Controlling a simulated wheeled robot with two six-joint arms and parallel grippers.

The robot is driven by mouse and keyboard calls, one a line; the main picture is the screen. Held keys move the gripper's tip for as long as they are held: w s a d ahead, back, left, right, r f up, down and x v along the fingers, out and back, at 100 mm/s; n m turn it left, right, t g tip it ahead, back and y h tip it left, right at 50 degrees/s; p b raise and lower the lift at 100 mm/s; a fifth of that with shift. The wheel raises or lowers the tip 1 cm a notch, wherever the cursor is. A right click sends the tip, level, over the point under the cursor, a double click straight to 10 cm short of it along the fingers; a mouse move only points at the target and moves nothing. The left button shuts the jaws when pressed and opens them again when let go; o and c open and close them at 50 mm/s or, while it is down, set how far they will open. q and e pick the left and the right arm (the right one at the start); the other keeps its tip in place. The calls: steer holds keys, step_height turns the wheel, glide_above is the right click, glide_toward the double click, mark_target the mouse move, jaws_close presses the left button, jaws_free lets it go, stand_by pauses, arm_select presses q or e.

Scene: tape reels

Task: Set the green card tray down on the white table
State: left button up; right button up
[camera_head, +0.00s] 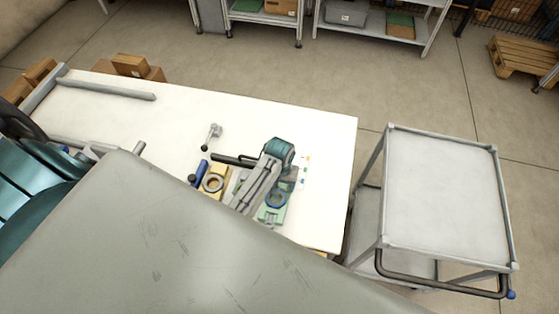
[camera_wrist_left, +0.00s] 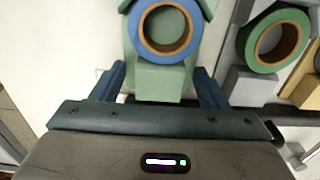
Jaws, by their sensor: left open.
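The green card tray (camera_head: 266,217) lies on the white table (camera_head: 318,200) near its right end, with a blue tape reel (camera_head: 277,199) on it. In the left wrist view the tray (camera_wrist_left: 158,82) and the blue reel (camera_wrist_left: 190,36) are close up. My left gripper (camera_wrist_left: 160,72) is open, with one finger on each side of the tray's end block. I cannot tell whether the fingers touch it. In the head view my left arm partly covers the tray. My right gripper is in neither view.
A yellow tray (camera_head: 216,171) with a reel stands left of the green tray, beside a blue cylinder (camera_head: 199,170). A grey cart (camera_head: 440,195) with an empty top stands to the right. The table's far middle is mostly clear.

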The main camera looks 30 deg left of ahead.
arm_select(q)
steer(key=shift+r, duration=0.25)
step_height(320, 180, up, 12)
steer(key=b, duration=0.2)
steer(key=shift+f, duration=0.2)
